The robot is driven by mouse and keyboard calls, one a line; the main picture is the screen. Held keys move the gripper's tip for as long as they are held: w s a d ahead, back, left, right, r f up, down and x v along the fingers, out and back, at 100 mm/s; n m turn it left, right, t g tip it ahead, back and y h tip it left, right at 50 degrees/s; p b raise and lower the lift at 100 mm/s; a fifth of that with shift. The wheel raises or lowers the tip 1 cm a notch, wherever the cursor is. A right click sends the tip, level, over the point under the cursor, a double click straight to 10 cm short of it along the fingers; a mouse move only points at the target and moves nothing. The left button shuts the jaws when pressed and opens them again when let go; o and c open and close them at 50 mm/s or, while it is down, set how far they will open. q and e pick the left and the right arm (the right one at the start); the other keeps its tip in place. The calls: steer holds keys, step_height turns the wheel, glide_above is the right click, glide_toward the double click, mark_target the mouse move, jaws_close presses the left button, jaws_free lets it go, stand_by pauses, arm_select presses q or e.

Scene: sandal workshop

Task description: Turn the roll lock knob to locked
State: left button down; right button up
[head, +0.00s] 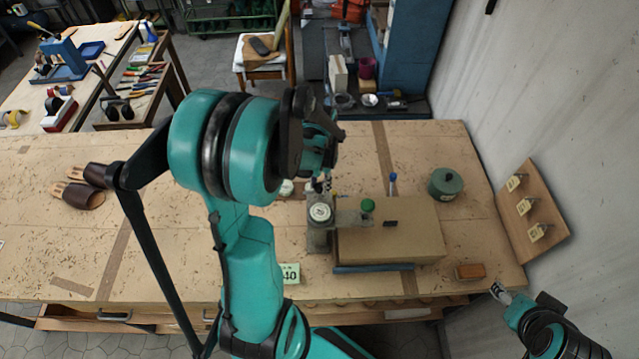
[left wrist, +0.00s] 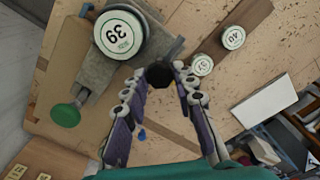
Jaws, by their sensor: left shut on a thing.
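A grey fixture (head: 319,236) stands at the left end of a tan block on the workbench. It carries a round roll marked 39 (head: 320,212), also at the upper left in the left wrist view (left wrist: 119,34). A green knob (head: 367,205) is on its arm, and shows at the left in the left wrist view (left wrist: 65,115). My left gripper (head: 322,180) is above the fixture. In the left wrist view its fingers (left wrist: 160,84) are shut on a dark knob (left wrist: 160,74) beside the roll. My right gripper (head: 500,293) is at the bench's front right; its fingers are unclear.
The tan block (head: 400,240) lies right of the fixture. A green canister (head: 446,184), an orange-brown block (head: 470,271) and a tag board (head: 533,212) are at the right. Discs marked 40 (left wrist: 233,38) and 37 (left wrist: 202,65) lie nearby. Brown sandals (head: 82,194) lie left.

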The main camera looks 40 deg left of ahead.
arm_select(q)
steer(key=n+b, duration=0.1)
steer(key=n, duration=0.2)
steer(key=shift+f+b, duration=0.15)
steer(key=shift+b, duration=0.25)
steer(key=n+b, duration=0.2)
steer(key=n, duration=0.2)
steer(key=shift+n, duration=0.4)
steer(key=n+b, duration=0.1)
steer(key=n, duration=0.3)
steer(key=shift+n+b, duration=0.75)
steer(key=shift+n, duration=1.75)
steer(key=c, duration=1.2)
jaws_free()
